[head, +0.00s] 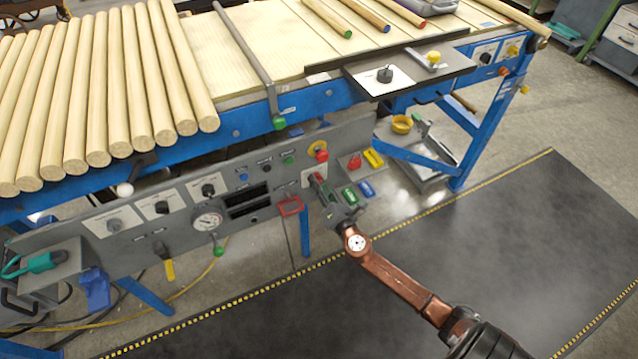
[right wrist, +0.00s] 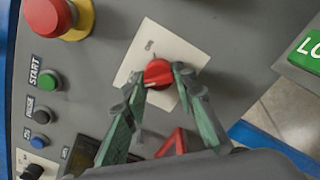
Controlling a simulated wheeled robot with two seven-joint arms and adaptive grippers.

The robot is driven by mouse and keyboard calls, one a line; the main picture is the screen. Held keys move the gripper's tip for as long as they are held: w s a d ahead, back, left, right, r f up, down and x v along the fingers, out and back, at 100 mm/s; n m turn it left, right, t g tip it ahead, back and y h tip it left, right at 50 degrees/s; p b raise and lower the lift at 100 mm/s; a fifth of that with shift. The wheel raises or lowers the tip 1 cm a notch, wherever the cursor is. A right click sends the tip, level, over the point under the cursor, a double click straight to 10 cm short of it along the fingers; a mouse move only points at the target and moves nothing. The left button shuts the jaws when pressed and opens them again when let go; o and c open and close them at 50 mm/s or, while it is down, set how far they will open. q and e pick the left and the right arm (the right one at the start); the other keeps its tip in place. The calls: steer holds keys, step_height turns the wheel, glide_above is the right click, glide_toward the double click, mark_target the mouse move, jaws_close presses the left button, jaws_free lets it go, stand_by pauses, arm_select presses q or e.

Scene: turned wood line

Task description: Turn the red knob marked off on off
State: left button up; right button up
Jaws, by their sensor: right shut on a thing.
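The red knob (right wrist: 158,73) sits on a white square plate (right wrist: 186,48) on the grey control panel (head: 150,205). An "ON" label shows above the knob in the right wrist view; I cannot make out an "off" mark. My right gripper (right wrist: 160,80) has its two fingertips on either side of the knob and is shut on it. In the head view my right gripper (head: 322,184) reaches up to the panel from the lower right, and its fingers mostly hide the knob. The plate (head: 308,178) shows just left of the fingers. My left gripper is in neither view.
A red emergency stop (head: 320,153) is just above the knob. A green start button (right wrist: 49,79) is to its left in the right wrist view. A grey shelf with coloured lock blocks (head: 350,193) stands close on the right. Wooden rods (head: 100,100) lie above.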

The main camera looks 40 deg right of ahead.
steer(key=shift+f, duration=0.15)
steer(key=o, duration=1.2)
steer(key=shift+c, duration=0.2)
steer(key=v, duration=1.2)
